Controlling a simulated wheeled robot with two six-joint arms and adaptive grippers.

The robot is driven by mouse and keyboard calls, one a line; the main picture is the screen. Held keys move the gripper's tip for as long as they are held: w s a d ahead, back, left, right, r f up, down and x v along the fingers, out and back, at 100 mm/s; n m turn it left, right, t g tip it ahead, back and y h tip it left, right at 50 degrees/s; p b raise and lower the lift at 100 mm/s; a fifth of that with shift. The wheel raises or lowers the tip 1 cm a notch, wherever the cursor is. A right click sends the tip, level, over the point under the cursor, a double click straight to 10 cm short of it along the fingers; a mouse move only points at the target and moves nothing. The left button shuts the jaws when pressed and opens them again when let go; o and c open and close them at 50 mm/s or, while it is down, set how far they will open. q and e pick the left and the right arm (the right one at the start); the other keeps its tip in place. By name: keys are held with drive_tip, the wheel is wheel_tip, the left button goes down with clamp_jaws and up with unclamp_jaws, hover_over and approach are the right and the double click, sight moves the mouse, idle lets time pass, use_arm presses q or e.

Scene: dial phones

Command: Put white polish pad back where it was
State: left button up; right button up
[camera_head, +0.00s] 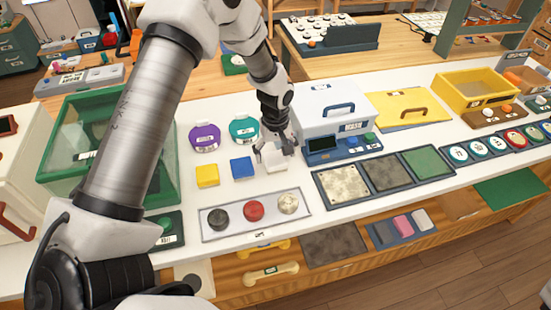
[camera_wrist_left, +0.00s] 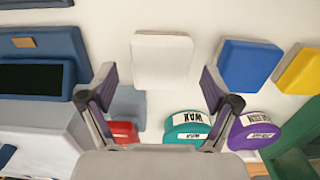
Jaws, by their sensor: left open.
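The white polish pad (camera_head: 276,163) is a small white block on the white counter, just right of the blue pad (camera_head: 242,168) and the yellow pad (camera_head: 207,175). My left gripper (camera_head: 274,152) is over its far side, open and empty, and partly covers it in the head view. In the left wrist view the white pad (camera_wrist_left: 162,60) lies ahead of the open fingers (camera_wrist_left: 160,82), roughly centred between them, with the fingers apart from its sides. I cannot tell the exact height of the fingertips above the counter. My right gripper is not in view.
Teal (camera_head: 243,129) and purple (camera_head: 205,137) wax containers stand behind the pads. A white-and-blue machine (camera_head: 335,105) is close on the right. A tray (camera_head: 215,230) with black, red and cream round pieces lies in front. A green clear-sided box (camera_head: 65,150) stands left.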

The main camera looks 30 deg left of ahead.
sight(275, 158)
use_arm(q)
wheel_tip(275, 158, up, 10)
drive_tip(key=b, duration=0.1)
